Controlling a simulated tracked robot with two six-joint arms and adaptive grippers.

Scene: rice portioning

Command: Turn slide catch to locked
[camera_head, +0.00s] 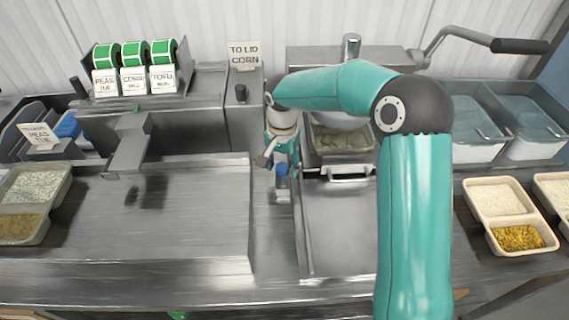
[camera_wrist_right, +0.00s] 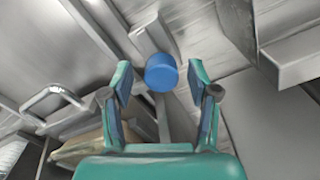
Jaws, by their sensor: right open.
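The slide catch has a round blue knob (camera_wrist_right: 161,72), seen between the two fingers of my right gripper (camera_wrist_right: 160,82) in the right wrist view. The fingers are open and apart from the knob on both sides. A grey metal bar runs behind the knob. In the head view my right gripper (camera_head: 278,162) points down over the narrow strip between the steel plate and the tray bay, with the blue knob (camera_head: 282,169) just under it. Whether the catch is locked cannot be told. My left gripper is not in view.
A steel plate (camera_head: 190,220) lies left of the gripper. A bin with a metal handle (camera_head: 348,170) is close on the right. A "TO LID CORN" sign (camera_head: 244,55) stands behind. Two-part food trays (camera_head: 509,217) sit at right; label rolls (camera_head: 134,53) stand at back left.

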